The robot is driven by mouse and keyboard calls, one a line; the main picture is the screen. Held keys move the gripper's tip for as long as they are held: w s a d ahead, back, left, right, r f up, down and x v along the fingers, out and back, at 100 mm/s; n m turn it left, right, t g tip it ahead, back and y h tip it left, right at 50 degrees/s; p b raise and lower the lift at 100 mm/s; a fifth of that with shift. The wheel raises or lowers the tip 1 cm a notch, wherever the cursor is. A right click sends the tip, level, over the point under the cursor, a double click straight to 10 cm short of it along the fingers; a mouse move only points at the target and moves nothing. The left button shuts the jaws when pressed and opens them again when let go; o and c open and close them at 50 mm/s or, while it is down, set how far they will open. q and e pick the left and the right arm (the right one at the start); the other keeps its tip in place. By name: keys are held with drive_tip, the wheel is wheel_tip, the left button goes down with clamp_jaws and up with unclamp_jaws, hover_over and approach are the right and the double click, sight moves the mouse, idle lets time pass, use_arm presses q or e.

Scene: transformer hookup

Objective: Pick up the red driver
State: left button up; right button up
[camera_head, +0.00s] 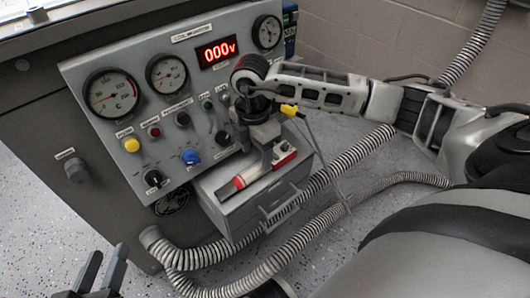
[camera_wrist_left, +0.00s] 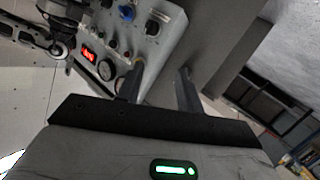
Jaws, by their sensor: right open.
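The red driver (camera_head: 239,182) lies on top of the grey drawer box (camera_head: 230,205) below the control panel. Its red end shows at the left; the rest runs up and right, partly hidden by my right gripper. My right gripper (camera_head: 268,156) points down over the box top, close to the driver. It is open, and I cannot tell whether its fingers touch the driver. My left gripper (camera_head: 101,272) is at the lower left, away from the driver. Its two fingers stand apart and empty, as the left wrist view (camera_wrist_left: 160,88) also shows.
The control panel (camera_head: 150,100) carries gauges, knobs and a red 000v display (camera_head: 217,52). A red and white piece (camera_head: 285,158) lies beside my right gripper. A yellow piece (camera_head: 289,110) with thin leads shows by my right wrist. Ribbed grey hoses (camera_head: 330,220) cross the floor.

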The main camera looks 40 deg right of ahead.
sight(256, 166)
drive_tip(key=shift+f, duration=0.45)
wheel_tip(256, 166, down, 4)
drive_tip(key=shift+r+b, duration=0.1)
drive_tip(key=shift+b, duration=1.05)
drive_tip(key=shift+f, duration=0.25)
drive_tip(key=c, duration=1.2)
use_arm(q)
drive_tip(key=shift+w+d+r+n+t+h, duration=0.15)
drive_tip(key=shift+d+r+n+t+h, duration=0.25)
drive_tip(key=shift+r+n+h, duration=0.15)
use_arm(e)
drive_tip(key=shift+r, duration=0.1)
drive_tip(key=shift+c, duration=0.2)
use_arm(q)
drive_tip(key=shift+f, duration=0.1)
use_arm(e)
drive_tip(key=shift+r, duration=0.1)
